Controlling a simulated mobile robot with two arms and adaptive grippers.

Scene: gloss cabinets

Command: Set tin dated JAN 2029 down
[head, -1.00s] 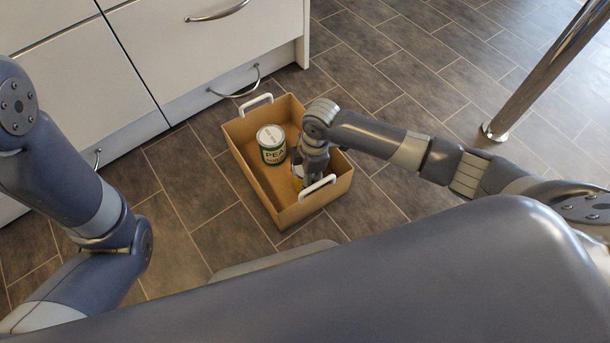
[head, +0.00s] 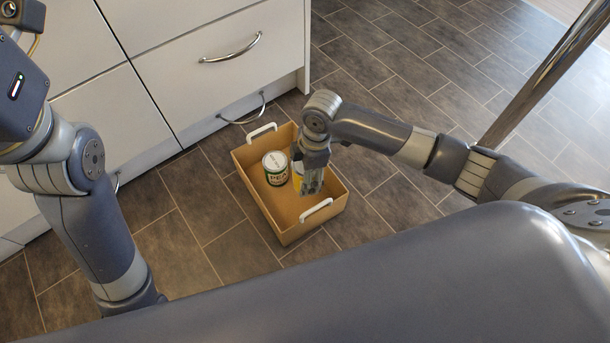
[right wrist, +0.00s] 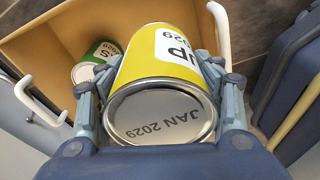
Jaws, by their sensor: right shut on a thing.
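The tin dated JAN 2029 has a yellow label and a silver lid with that date, facing the camera in the right wrist view (right wrist: 160,112). My right gripper (right wrist: 165,90) is shut on it, with a finger on each side. In the head view my right gripper (head: 312,182) points down over the right part of an open tan box (head: 262,205). It hides most of the yellow tin (head: 297,178) there. Whether the tin touches the box floor is hard to tell. My left gripper is out of view.
A green-and-white tin (head: 275,168) stands in the box, left of the held tin. The box has white handles (head: 316,210) at both ends. White drawers (head: 215,70) stand behind it, and a chrome post (head: 525,100) is at right. Tiled floor lies clear around.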

